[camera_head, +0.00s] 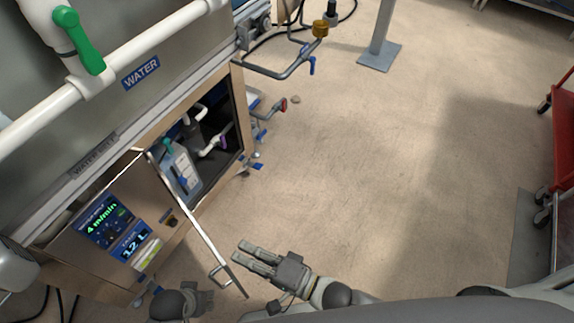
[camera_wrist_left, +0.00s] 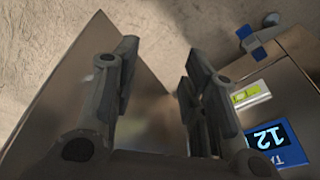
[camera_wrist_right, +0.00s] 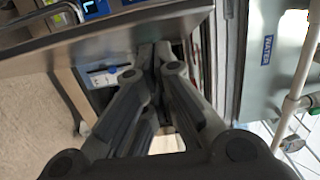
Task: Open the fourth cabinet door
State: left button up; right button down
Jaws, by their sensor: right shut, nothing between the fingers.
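A metal cabinet door (camera_head: 195,220) stands swung out from the cabinet front, seen nearly edge-on, with a small bar handle (camera_head: 220,274) near its free end. My right gripper (camera_head: 238,250) is shut and empty, just right of the door's free end, on the side facing the open compartment. In the right wrist view the door (camera_wrist_right: 120,35) crosses the top, in front of the shut fingers (camera_wrist_right: 155,52). My left gripper (camera_head: 208,297) is open, low on the door's handle side. In the left wrist view a metal panel (camera_wrist_left: 85,65) lies beyond its parted, empty fingers (camera_wrist_left: 158,65).
Inside the open compartment (camera_head: 238,125) are a grey jug (camera_head: 180,168) and white pipes. A closed panel with lit displays (camera_head: 105,222) is left of the door. Valves stick out low at the cabinet's right side. The floor (camera_head: 340,170) to the right is clear; a red cart (camera_head: 563,130) stands far right.

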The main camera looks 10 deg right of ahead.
dwell(0.3)
jog(key=v, duration=1.2)
